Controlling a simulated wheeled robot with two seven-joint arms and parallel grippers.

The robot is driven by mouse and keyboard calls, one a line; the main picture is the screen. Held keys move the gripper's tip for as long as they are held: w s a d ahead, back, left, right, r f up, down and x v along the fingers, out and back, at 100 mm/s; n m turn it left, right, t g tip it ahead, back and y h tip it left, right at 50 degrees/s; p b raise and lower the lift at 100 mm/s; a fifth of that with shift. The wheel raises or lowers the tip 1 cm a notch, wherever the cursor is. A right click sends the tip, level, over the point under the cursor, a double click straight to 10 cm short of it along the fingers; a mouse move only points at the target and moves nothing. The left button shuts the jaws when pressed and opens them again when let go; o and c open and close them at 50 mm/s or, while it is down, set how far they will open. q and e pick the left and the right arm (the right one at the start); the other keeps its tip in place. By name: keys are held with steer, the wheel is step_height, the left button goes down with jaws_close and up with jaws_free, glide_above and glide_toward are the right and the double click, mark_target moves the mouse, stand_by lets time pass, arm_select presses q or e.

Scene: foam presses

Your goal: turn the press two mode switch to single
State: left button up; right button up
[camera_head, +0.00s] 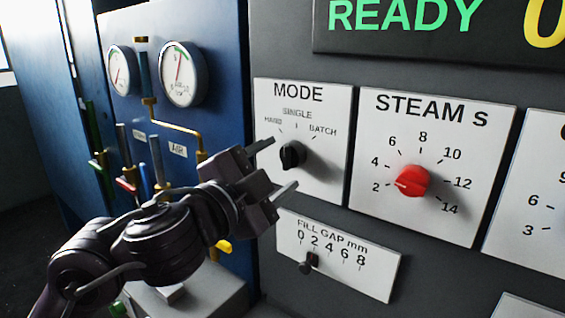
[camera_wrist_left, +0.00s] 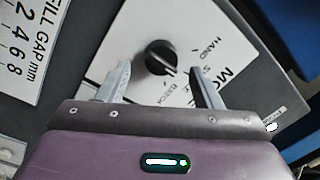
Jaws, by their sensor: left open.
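The mode switch is a black knob (camera_head: 292,155) on a white panel (camera_head: 335,180) marked MODE, with the labels HAND, SINGLE and BATCH. It also shows in the left wrist view as a round black knob (camera_wrist_left: 160,57). I cannot tell for certain which label its pointer faces. My left gripper (camera_head: 279,167) is open just in front of the knob. In the left wrist view its two fingers (camera_wrist_left: 159,76) stand apart, one to each side of the knob, with nothing held. Contact with the knob cannot be made out. My right gripper is not in view.
A STEAM panel with a red knob (camera_head: 413,181) is right of the mode panel. A FILL GAP slider panel (camera_head: 375,275) is just below. A green READY display (camera_head: 410,45) is above. Gauges (camera_head: 183,74) and brass pipes (camera_head: 180,128) line the blue cabinet at left.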

arm_select(q)
steer(key=v, duration=0.5)
